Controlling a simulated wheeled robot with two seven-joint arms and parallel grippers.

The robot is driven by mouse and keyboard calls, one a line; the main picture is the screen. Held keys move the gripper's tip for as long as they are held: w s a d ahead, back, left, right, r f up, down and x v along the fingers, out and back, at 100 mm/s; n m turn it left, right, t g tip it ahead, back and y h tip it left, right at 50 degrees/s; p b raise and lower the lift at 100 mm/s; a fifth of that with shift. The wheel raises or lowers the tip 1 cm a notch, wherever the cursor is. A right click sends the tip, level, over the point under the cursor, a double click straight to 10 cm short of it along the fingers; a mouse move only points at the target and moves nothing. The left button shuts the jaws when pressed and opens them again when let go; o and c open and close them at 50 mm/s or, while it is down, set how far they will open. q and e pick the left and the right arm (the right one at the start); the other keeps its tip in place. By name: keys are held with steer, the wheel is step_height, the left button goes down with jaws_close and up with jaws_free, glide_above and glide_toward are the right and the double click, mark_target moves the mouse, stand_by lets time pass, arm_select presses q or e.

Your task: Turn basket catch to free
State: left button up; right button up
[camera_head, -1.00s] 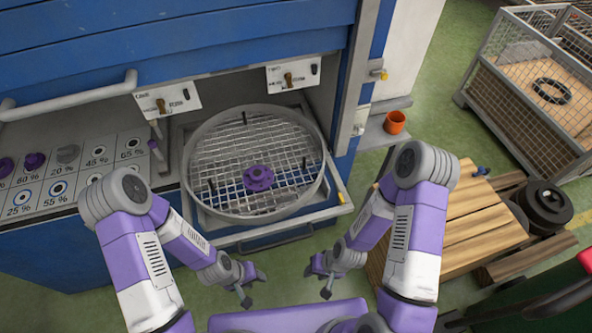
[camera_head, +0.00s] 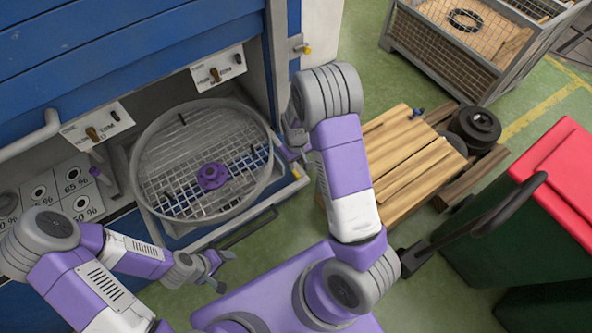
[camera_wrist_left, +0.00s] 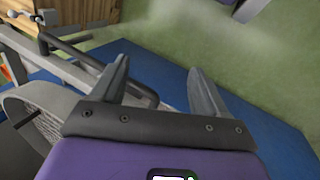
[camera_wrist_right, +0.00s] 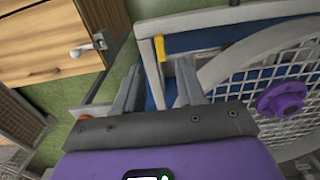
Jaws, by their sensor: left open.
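The round wire basket (camera_head: 165,205) sits in a grey frame drawn out of the blue cabinet, with a purple hub (camera_head: 212,175) at its middle. A small yellow catch (camera_head: 296,171) is at the frame's right front corner; the right wrist view shows it upright (camera_wrist_right: 160,48). My right gripper (camera_wrist_right: 158,88) is open beside that corner, its fingertips just short of the yellow piece. In the head view my right arm partly hides this gripper. My left gripper (camera_head: 222,270) is open and empty in front of the frame; its fingers (camera_wrist_left: 160,80) are over the blue lower cabinet and floor.
Two white panels with brown toggles (camera_head: 216,74) are on the cabinet above the basket. A wooden pallet (camera_head: 405,155) stands right of my right arm, with a wire crate (camera_head: 440,50) behind. A green bin with a red lid (camera_head: 560,165) is far right.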

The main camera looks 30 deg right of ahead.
mark_target(296, 173)
step_height(296, 173, down, 7)
steer(key=shift+r, duration=0.1)
stand_by(0.3)
jaws_close()
